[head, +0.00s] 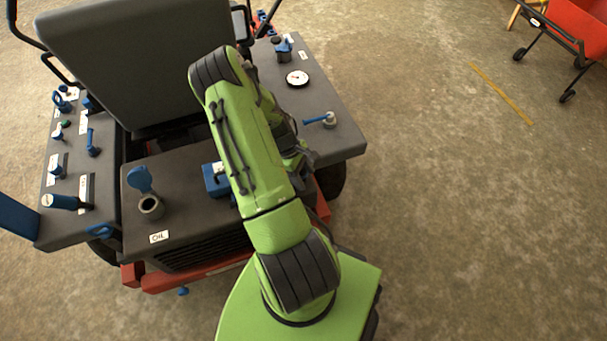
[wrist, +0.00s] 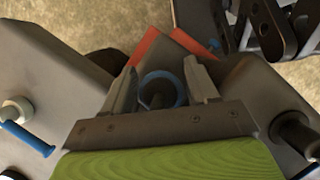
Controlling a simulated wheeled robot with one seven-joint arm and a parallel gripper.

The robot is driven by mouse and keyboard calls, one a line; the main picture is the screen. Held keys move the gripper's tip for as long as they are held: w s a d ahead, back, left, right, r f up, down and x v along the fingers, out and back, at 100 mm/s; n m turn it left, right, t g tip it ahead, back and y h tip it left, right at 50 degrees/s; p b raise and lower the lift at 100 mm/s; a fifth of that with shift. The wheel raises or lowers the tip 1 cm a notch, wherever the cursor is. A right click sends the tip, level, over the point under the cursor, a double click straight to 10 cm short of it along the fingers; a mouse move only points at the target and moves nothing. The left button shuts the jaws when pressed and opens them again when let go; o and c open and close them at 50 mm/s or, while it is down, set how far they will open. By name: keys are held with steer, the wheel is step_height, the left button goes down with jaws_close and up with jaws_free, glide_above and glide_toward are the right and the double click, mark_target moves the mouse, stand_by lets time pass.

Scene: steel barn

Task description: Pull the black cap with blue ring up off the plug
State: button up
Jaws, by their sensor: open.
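In the wrist view a blue ring (wrist: 147,79) with a dark cap part (wrist: 157,96) inside it shows between the two fingers of my gripper (wrist: 161,68). One finger is on each side of the ring, and the fingers stand apart. The gripper's bracket hides the near side of the cap. I cannot tell how far above the cap the fingertips are. The plug beneath is not clearly seen. In the head view my green arm hides the gripper and the cap.
The mower's right deck (head: 338,98) bears a round gauge (head: 297,78) and a blue lever (head: 315,120), also in the wrist view (wrist: 27,139). A dark knob (wrist: 297,133) is right of my gripper. An open oil filler (head: 151,206) and a seat (head: 135,60) stand left of my arm.

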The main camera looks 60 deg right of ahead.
mark_target(305, 172)
jaws_close()
step_height(305, 172, up, 4)
steer(key=p, duration=0.2)
steer(key=shift+f+p, duration=0.1)
steer(key=shift+p, duration=0.2)
steer(key=shift+d+f, duration=0.1)
steer(key=shift+f, duration=0.05)
jaws_free()
steer(key=shift+w, duration=0.1)
steer(key=p+v, duration=0.3)
steer(key=v, duration=1.2)
steer(key=shift+r, duration=0.35)
steer(key=shift+w, duration=0.15)
